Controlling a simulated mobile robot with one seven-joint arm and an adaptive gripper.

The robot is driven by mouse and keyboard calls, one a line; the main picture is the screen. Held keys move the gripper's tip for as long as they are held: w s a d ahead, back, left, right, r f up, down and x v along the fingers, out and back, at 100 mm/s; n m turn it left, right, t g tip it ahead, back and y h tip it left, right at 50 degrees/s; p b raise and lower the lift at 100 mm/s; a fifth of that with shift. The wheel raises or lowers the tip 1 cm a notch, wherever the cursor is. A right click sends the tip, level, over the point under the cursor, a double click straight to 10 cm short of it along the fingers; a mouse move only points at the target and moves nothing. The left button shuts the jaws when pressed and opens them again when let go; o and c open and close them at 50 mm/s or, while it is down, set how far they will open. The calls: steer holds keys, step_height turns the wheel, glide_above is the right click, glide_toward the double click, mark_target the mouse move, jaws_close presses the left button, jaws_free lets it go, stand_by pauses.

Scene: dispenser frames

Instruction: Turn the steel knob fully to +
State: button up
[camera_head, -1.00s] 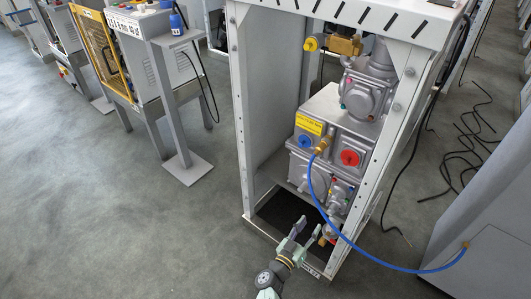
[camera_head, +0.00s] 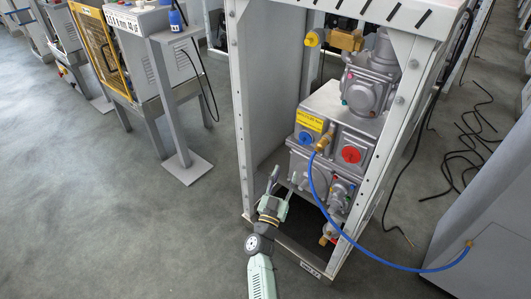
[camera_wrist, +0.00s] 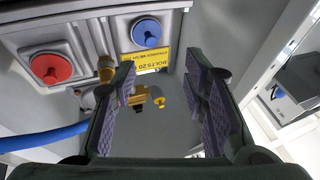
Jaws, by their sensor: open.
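I cannot make out for certain which part is the steel knob; no plain steel knob with a + mark is readable. The grey metal dispenser unit (camera_head: 325,108) stands inside the white frame. On it are a blue knob (camera_head: 305,138) and a red knob (camera_head: 351,155). In the wrist view the red knob (camera_wrist: 51,69) is at upper left and the blue knob (camera_wrist: 147,33) at top centre. My gripper (camera_head: 283,182) is open and empty at the front opening, in the picture below and left of the knobs. Its spread fingers also show in the wrist view (camera_wrist: 160,85).
The white frame's left post (camera_head: 241,120) and right post (camera_head: 378,165) flank the opening. A blue hose (camera_head: 340,232) loops from a brass fitting across the front right. Open floor (camera_head: 120,220) lies to the left.

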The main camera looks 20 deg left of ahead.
steer(key=a+r+n+t+y+b, duration=0.1)
steer(key=a+r+y, duration=0.2)
steer(key=a+r, duration=0.3)
step_height(320, 180, up, 4)
steer(key=shift+a+f+t+y, duration=0.2)
steer(key=shift+a+t+y, duration=0.1)
steer(key=shift+a+t, duration=0.1)
steer(key=shift+d+f, duration=0.1)
